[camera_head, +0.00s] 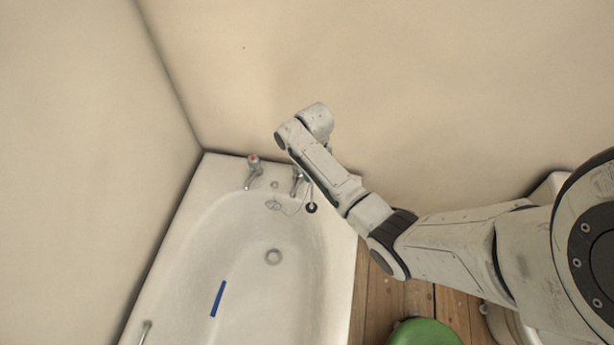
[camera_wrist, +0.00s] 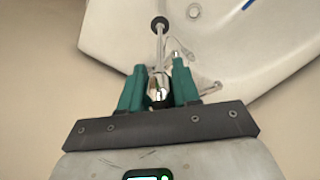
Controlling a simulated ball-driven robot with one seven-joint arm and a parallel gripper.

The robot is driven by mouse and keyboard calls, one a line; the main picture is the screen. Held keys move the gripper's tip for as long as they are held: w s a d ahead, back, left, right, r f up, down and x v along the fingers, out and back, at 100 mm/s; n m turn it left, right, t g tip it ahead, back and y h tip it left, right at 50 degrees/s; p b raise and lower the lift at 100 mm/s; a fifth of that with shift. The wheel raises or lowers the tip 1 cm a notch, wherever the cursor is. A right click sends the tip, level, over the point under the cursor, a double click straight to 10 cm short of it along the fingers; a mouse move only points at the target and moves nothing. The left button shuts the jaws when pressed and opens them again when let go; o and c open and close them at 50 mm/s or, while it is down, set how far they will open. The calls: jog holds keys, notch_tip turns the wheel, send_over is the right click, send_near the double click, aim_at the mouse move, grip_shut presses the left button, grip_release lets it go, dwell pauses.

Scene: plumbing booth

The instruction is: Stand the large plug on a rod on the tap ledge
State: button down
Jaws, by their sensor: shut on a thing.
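The large plug on a rod has a black disc (camera_head: 311,208) at the lower end of a thin metal rod, seen in the head view over the tap end of the bath. In the wrist view the disc (camera_wrist: 158,23) lies beyond my fingertips, with the rod running back between them. My gripper (camera_wrist: 159,76), with green fingers, is shut on the plug's rod end. In the head view my arm mostly hides my gripper. The tap ledge (camera_head: 230,162) is the white bath rim against the wall. I cannot tell whether the disc touches the bath.
A chrome tap with a red mark (camera_head: 254,166) stands on the ledge at left; another tap (camera_head: 296,184) is close to my gripper. A thin chain loops near the overflow (camera_head: 273,205). A blue strip (camera_head: 218,299) lies in the bath. A green round seat (camera_head: 425,333) stands at bottom right.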

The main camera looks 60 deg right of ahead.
jog(key=s+d+f+b, duration=0.1)
jog(key=d+f+b, duration=0.1)
jog(key=d+b, duration=0.3)
jog(key=d+f+b, duration=0.2)
jog(key=d+b, duration=0.4)
jog(key=d, duration=0.5)
jog(key=shift+s, duration=0.4)
dwell(0.3)
jog(key=shift+f, duration=0.25)
dwell(0.9)
jog(key=c, duration=0.7)
grip_release()
jog(key=shift+c, duration=0.2)
notch_tip(320, 180, up, 11)
jog(key=shift+f, duration=0.1)
